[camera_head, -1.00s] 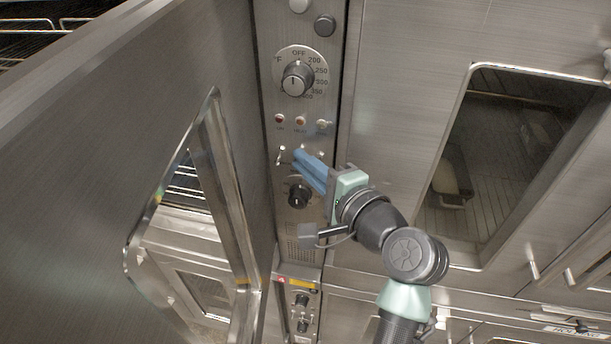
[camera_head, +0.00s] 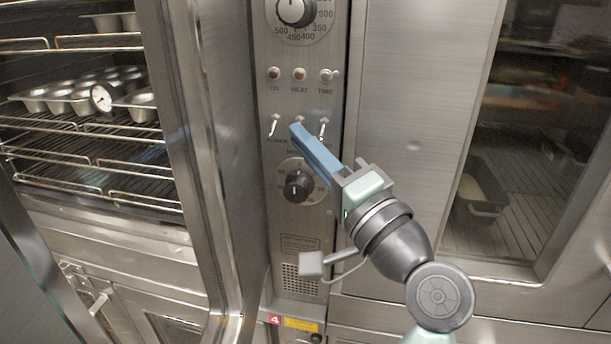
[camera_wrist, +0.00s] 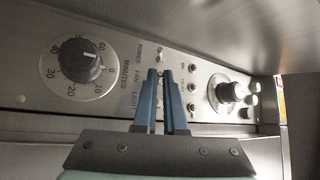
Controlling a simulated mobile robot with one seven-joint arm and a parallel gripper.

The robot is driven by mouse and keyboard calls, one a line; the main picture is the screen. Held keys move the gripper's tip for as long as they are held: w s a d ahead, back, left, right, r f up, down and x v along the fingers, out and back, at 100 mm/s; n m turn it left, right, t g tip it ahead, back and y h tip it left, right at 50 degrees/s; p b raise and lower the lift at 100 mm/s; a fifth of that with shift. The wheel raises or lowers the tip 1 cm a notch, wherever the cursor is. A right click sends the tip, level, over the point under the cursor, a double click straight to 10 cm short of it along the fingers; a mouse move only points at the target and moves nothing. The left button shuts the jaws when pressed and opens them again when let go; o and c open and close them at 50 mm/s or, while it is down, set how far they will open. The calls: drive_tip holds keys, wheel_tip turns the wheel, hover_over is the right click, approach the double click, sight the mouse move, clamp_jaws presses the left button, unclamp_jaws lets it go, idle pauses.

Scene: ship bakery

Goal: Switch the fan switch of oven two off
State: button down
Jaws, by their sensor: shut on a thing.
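The oven's control panel (camera_head: 330,215) is a narrow steel strip between two ovens. It carries a row of three small toggle switches: power (camera_head: 274,124) at the left, the fan switch (camera_head: 299,119) in the middle, and the light switch (camera_head: 323,129) at the right. My gripper (camera_head: 296,131) has long blue fingers and reaches in from the lower right. Its fingertips are at the middle switch and partly hide it. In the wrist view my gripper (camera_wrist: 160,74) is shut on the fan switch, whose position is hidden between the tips.
A temperature knob (camera_head: 296,10) and indicator lamps (camera_head: 299,74) sit above the switches; a timer knob (camera_head: 299,187) sits just below, close to my fingers. At left is an open oven with racks and muffin tins (camera_head: 75,97). At right is a windowed oven door (camera_head: 505,150).

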drive_tip(key=shift+w+f+n+y+b, duration=0.1)
drive_tip(key=shift+f+n+y+b, duration=0.35)
drive_tip(key=shift+b, duration=1.05)
drive_tip(key=shift+r, duration=0.2)
drive_tip(key=c, duration=1)
unclamp_jaws()
drive_tip(key=b+v, duration=0.2)
drive_tip(key=v, duration=1.1)
drive_tip(key=shift+f, duration=0.1)
drive_tip(key=shift+a, duration=0.1)
